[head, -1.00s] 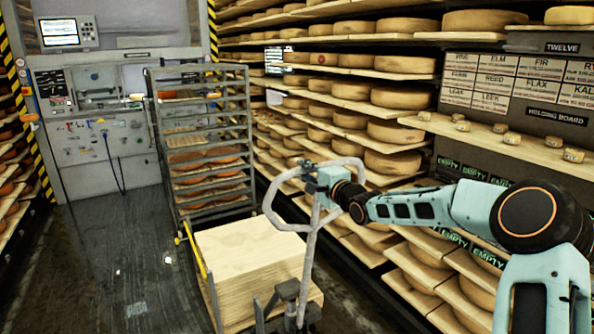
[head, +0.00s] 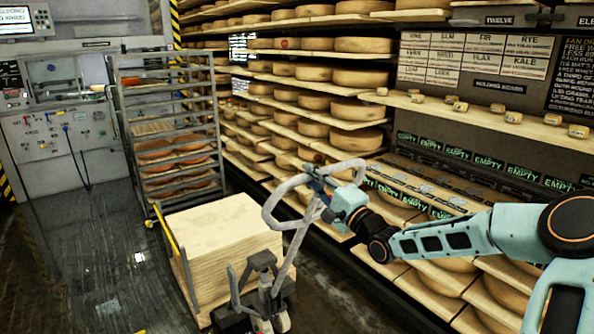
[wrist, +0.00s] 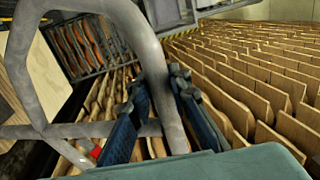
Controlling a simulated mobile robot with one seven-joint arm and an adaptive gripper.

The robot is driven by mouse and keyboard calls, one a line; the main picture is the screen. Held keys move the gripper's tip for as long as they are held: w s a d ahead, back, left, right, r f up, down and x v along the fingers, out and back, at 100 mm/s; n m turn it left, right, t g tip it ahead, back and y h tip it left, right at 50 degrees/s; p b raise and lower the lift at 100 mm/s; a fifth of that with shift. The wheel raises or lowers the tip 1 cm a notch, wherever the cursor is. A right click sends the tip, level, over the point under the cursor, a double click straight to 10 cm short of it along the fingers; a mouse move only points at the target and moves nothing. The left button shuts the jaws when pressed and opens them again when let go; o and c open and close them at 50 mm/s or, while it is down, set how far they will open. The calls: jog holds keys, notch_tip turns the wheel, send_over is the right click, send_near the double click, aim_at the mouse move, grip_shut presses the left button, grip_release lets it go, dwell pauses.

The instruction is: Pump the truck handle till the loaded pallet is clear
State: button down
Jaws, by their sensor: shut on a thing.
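The truck handle (head: 270,213) is a grey metal loop on a shaft that rises from the pallet truck (head: 256,305). The shaft leans toward the right in the head view. My gripper (head: 318,183) is shut on the right side of the loop. In the wrist view the handle bar (wrist: 160,75) passes between the two dark fingers of my gripper (wrist: 160,105). The loaded pallet (head: 222,226) carries a stack of pale boards in front of the truck's mast. Its underside and the forks are hidden, so its clearance from the floor cannot be told.
A wheeled rack (head: 170,125) with cheese wheels stands just behind the stack. Shelves of cheese wheels (head: 358,108) line the right wall, close to my arm. A grey control panel (head: 62,120) stands at the back left. The dark floor (head: 85,255) at the left is clear.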

jog(key=s+d+f+t+y+b, duration=0.1)
jog(key=s+d+f+b, duration=0.5)
jog(key=s+f, duration=0.2)
jog(key=s+d+f+t+y+b, duration=0.1)
jog(key=s+d+f+b, duration=0.5)
jog(key=s, duration=0.6)
jog(key=shift+d+f+t, duration=0.6)
jog(key=shift+d+f, duration=0.1)
jog(key=shift+f, duration=0.25)
jog(key=c, duration=1.8)
grip_release()
jog(key=shift+o, duration=0.2)
jog(key=v, duration=1.2)
jog(key=shift+w, duration=0.1)
